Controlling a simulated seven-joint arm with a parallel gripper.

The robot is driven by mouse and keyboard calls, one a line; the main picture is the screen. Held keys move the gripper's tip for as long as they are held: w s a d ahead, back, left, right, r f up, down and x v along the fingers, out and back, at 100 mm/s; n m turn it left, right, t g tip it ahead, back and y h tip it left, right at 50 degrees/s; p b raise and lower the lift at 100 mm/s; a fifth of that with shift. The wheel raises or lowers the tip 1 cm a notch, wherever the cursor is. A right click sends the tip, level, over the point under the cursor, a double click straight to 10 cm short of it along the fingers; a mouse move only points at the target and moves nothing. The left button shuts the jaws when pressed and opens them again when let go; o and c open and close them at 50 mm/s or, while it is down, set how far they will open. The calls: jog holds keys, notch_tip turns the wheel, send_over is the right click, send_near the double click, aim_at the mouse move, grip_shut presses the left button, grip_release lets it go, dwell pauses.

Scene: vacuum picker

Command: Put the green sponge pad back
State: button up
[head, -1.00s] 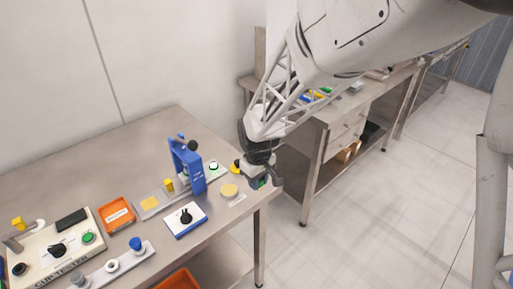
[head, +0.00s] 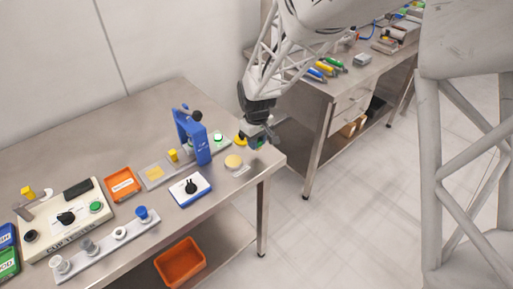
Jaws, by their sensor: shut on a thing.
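My gripper (head: 259,138) is in the head view, above the right end of the near steel table (head: 120,112). It is shut on a small dark green thing (head: 257,143), which looks like the green sponge pad. The fingers hide most of the pad. A round yellow pad (head: 233,161) lies on a small pale plate on the table, below and left of my gripper. A yellow round piece (head: 240,140) sits just left of the gripper, partly hidden by it.
A blue press-like stand (head: 192,135) rises left of my gripper. An orange bin (head: 180,263) is on the lower shelf. A second bench (head: 335,88) stands behind right.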

jog(key=shift+f, duration=1.65)
jog(key=shift+f, duration=0.15)
jog(key=o, duration=0.8)
notch_tip(320, 180, up, 11)
jog(key=shift+r, duration=0.7)
